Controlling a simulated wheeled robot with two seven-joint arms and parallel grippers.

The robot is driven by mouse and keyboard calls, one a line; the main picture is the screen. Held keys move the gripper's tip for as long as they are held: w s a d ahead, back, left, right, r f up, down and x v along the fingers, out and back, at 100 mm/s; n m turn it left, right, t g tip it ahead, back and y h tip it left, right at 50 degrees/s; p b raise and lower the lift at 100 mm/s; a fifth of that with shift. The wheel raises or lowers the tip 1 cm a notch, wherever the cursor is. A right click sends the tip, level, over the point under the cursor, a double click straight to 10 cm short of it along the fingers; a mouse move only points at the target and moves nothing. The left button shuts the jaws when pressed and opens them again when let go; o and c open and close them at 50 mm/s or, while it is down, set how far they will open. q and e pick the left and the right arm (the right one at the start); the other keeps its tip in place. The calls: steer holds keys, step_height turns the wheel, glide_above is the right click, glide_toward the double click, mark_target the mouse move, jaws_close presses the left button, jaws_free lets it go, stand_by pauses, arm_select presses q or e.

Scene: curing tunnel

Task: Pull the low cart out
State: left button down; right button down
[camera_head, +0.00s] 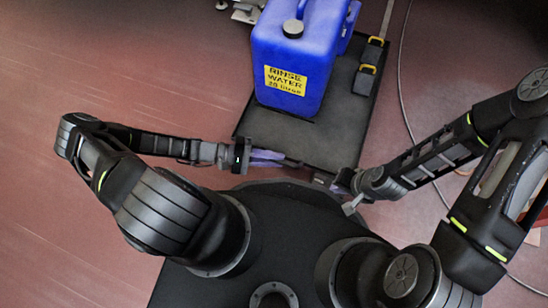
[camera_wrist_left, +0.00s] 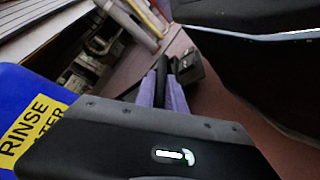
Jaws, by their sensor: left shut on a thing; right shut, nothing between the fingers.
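The low cart (camera_head: 340,135) is a flat dark platform in front of me in the head view, with a large blue rinse water canister (camera_head: 300,55) upright on it. My left gripper (camera_head: 275,158) has purple fingers at the cart's near edge. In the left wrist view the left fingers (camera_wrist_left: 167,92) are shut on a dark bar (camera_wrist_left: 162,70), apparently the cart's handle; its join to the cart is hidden. My right gripper (camera_head: 340,184) is shut and empty near the cart's near right corner; whether it touches the cart I cannot tell.
A thin cable (camera_head: 402,75) runs along the floor to the right. The reddish floor (camera_head: 120,60) on the left is clear. Some grey clutter (camera_head: 243,10) stands beyond the canister.

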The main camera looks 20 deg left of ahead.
arm_select(q)
steer(key=c, duration=1.4)
jaws_free()
steer(key=p+v, duration=0.1)
steer(key=v, duration=0.6)
steer(key=shift+a+p, duration=0.35)
steer(key=shift+a, duration=0.05)
steer(key=shift+s+r, duration=0.1)
